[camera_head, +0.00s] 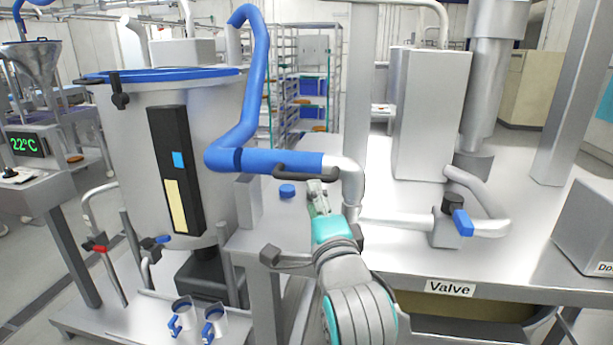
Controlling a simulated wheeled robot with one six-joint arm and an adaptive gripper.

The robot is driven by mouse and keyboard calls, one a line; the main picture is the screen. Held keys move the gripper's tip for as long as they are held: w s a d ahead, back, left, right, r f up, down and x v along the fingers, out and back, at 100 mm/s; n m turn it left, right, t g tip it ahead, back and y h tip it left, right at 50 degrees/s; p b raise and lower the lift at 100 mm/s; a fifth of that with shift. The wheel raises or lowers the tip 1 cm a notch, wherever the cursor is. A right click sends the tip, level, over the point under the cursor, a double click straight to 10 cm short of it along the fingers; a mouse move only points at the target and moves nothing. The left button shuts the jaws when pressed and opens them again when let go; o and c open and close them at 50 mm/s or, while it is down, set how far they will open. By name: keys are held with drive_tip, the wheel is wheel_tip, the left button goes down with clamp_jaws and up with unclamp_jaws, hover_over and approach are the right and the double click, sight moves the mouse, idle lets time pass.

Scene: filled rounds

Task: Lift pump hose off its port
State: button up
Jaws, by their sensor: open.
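The thick blue pump hose (250,110) rises beside the steel tank, bends down and runs right. Its right end meets a silver elbow port (350,175), and the two look joined. A dark handle (308,174) sits along the hose's lower edge near that end. My gripper (315,187) is just below the handle, left of the elbow. It is open and looks empty. Its fingertips are small and partly unclear, so I cannot tell whether they touch the handle.
The steel tank (205,130) with a blue rim stands at left. A blue cap (287,190) lies on the bench left of my gripper. A blue-handled valve (462,222) and pipes stand at right, above the "Valve" label (450,288).

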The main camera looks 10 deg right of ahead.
sight(308, 178)
drive_tip(key=w, duration=0.5)
drive_tip(key=w+r, duration=0.1)
drive_tip(key=w, duration=0.1)
drive_tip(key=shift+w+a, duration=0.3)
drive_tip(key=shift+w, duration=0.1)
clamp_jaws()
